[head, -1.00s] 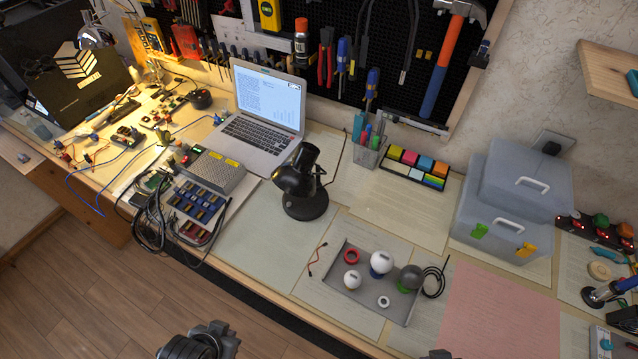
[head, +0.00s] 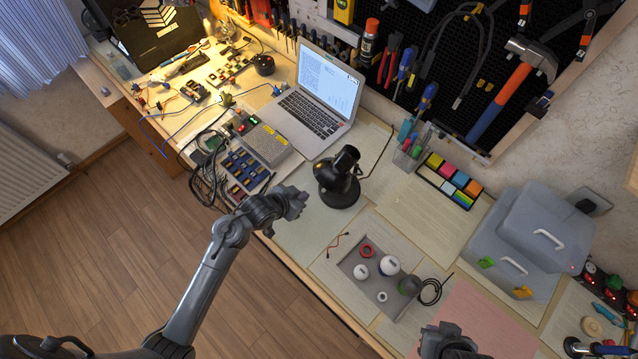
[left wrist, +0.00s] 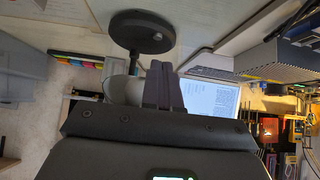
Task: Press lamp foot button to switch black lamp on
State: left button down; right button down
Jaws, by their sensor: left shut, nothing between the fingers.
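The black lamp (head: 338,172) stands on the workbench with its round base (head: 340,196) flat on a pale sheet. My left gripper (head: 299,206) is over the bench, to the left of the lamp base and apart from it in the head view. In the left wrist view its fingers (left wrist: 161,86) are shut and empty, pointing toward the lamp base (left wrist: 140,33). A small light knob, perhaps the foot button (left wrist: 155,37), shows on that base. My right gripper (head: 445,338) is at the bottom of the head view; its fingers are not clear.
A laptop (head: 318,92) is open behind the lamp. A grey tray (head: 352,270) with balls and rings lies in front. A pen holder (head: 408,155) and a sticky-note holder (head: 447,187) stand to the right. A grey toolbox (head: 520,240) is farther right.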

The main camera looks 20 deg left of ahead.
aim_at(324, 190)
pick_arm(q)
jog(key=shift+w+d+r, duration=0.1)
jog(key=shift+w+d, duration=0.05)
jog(key=shift+w, duration=0.1)
jog(key=b+x, duration=0.2)
jog(key=x, duration=0.8)
jog(key=shift+r, duration=0.1)
dwell(0.4)
